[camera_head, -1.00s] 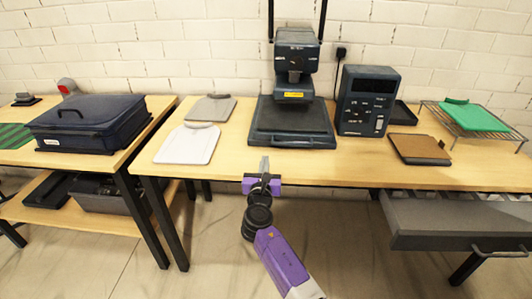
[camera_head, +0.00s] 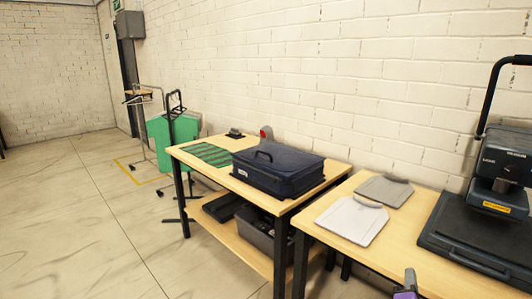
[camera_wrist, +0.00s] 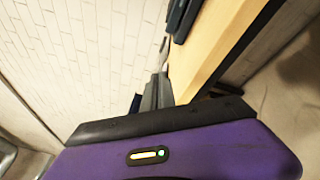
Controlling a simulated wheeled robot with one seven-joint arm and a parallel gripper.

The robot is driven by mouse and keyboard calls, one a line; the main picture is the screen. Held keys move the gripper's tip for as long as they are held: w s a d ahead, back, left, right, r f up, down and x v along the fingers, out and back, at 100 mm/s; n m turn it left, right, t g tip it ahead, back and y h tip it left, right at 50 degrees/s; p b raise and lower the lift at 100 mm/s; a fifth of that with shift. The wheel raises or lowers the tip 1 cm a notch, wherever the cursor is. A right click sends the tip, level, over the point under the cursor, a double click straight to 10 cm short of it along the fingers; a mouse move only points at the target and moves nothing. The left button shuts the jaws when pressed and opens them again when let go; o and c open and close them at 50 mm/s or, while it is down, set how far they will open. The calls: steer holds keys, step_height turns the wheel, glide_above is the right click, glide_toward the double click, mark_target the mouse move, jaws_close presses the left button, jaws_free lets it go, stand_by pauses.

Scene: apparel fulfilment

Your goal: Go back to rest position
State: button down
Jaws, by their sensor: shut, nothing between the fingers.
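My gripper (camera_head: 408,287) shows only in part at the bottom edge of the head view, a purple and dark shape in front of the right table. In the wrist view my gripper's fingers (camera_wrist: 158,92) are together with nothing between them, beside the edge of a wooden tabletop (camera_wrist: 208,50). The fingers look clear of the table, though the gap is hard to judge. The rest of my arm is out of the head view.
The right table (camera_head: 345,253) bears a white board (camera_head: 350,221), a grey board (camera_head: 385,190) and a heat press (camera_head: 495,215). The left table (camera_head: 215,176) holds a dark blue case (camera_head: 278,172). A green rack item (camera_head: 172,140) stands beyond. Open floor (camera_head: 75,210) lies at left.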

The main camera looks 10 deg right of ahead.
steer(key=s+a+f+m+t+y, duration=0.25)
steer(key=s+a+m+y, duration=0.6)
steer(key=s+a, duration=0.8)
steer(key=s+a+r+m, duration=0.2)
steer(key=s+m, duration=0.1)
steer(key=s, duration=0.6)
steer(key=s+a+r+m+g+y+p, duration=0.1)
steer(key=s+a+r+m, duration=0.1)
steer(key=s, duration=0.7)
steer(key=s+a+r+m+g+p, duration=0.1)
steer(key=s+a+r+m, duration=0.1)
steer(key=s, duration=0.7)
steer(key=shift+a+r+m, duration=0.15)
steer(key=shift+a+m, duration=0.55)
steer(key=shift+m, duration=0.25)
steer(key=shift+s+d+g+y, duration=0.1)
steer(key=shift+g+y, duration=0.15)
